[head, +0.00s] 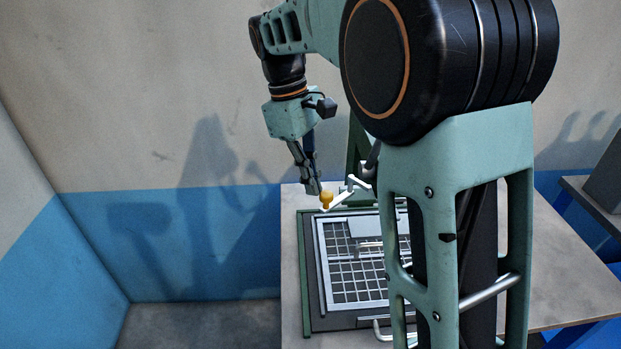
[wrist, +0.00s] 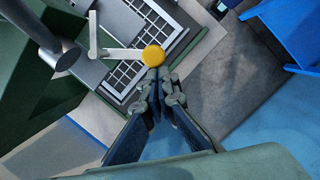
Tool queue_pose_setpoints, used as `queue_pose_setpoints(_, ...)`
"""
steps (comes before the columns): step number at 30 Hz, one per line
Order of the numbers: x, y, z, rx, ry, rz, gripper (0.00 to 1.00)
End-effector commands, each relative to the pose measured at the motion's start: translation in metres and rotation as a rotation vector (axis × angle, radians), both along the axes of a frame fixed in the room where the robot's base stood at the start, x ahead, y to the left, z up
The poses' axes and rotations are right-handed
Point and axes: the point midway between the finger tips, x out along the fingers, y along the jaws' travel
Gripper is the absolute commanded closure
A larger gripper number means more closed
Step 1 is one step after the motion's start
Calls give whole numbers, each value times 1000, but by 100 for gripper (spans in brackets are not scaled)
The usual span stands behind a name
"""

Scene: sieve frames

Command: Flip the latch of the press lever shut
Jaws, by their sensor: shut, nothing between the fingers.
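A white bar (wrist: 118,53) ending in a round yellow knob (wrist: 152,57) shows in the wrist view, with a short crosspiece at its other end. In the head view the yellow knob (head: 326,199) and the white bar (head: 342,200) lie at the back of the press, above the sieve frame (head: 322,262). I take this bar to be the latch. My gripper (head: 315,187) is shut and empty, pointing down just beside the knob. In the wrist view my fingertips (wrist: 154,77) are close at the knob; I cannot tell whether they touch.
The press's green upright (head: 357,150) stands behind the bar. A grey cylinder (wrist: 38,28) is left of it in the wrist view. The table (head: 570,290) is bare to the right. My arm hides part of the press in the head view.

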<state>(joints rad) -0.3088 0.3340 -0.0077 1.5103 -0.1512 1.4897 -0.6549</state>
Motion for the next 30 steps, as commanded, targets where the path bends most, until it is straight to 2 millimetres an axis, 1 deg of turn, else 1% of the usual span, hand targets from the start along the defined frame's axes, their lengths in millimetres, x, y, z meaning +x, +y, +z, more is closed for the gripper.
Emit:
queue_pose_setpoints(8,-12,-5,1,-1,0,129,100)
queue_pose_setpoints(18,-34,-22,1,-1,0,440,100)
queue_pose_setpoints(24,-44,-33,1,-2,0,615,100)
queue_pose_setpoints(30,-50,-44,1,-1,0,754,100)
